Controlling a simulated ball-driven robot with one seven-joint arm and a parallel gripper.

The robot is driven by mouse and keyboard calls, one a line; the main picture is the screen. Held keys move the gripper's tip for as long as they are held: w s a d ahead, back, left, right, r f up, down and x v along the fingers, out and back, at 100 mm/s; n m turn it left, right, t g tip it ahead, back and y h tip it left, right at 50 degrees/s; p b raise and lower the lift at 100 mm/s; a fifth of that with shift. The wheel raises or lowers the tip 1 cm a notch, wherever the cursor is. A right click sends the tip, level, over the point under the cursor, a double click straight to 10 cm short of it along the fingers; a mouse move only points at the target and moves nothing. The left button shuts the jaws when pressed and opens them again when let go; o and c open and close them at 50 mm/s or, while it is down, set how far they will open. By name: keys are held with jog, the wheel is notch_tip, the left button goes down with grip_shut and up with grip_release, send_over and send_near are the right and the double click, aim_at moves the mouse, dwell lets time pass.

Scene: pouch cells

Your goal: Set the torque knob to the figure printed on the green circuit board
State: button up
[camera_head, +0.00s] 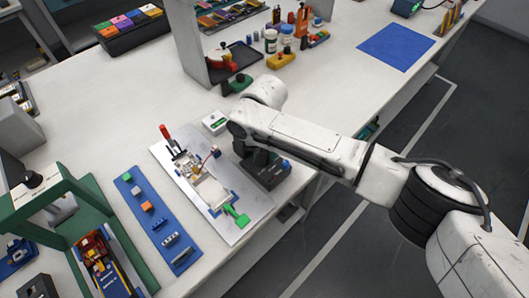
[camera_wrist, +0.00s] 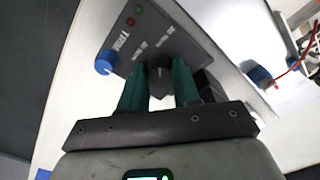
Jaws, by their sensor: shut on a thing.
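A dark grey control box (camera_head: 268,174) stands on the bench beside the metal plate. In the wrist view the box (camera_wrist: 158,35) carries a blue knob (camera_wrist: 104,62) lettered TRIM and a black knob (camera_wrist: 160,68). My gripper (camera_wrist: 160,84) has its green fingers on either side of the black knob, shut on it. The knob's scale and setting are not readable. In the head view my arm hides most of the gripper and the black knob. A small green piece (camera_head: 237,217) lies at the plate's near edge; I cannot tell if it is the circuit board, and no figure is legible.
The metal plate (camera_head: 240,232) with a clamp fixture and a pale pouch cell (camera_head: 211,193) lies left of the box. A blue strip (camera_head: 150,222) with small parts and a green press frame (camera_head: 82,188) are further left.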

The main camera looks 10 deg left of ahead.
jog(key=shift+s+r+n+p, duration=0.1)
jog(key=shift+n+p, duration=0.5)
jog(key=shift+p, duration=0.3)
jog(key=shift+n+p, duration=0.65)
jog(key=shift+n, duration=0.35)
jog(key=n, duration=1.1)
jog(key=shift+n, duration=0.4)
jog(key=shift+w+n, duration=0.2)
jog(key=shift+n, duration=2)
jog(key=o, duration=1.1)
jog(key=shift+c, duration=0.2)
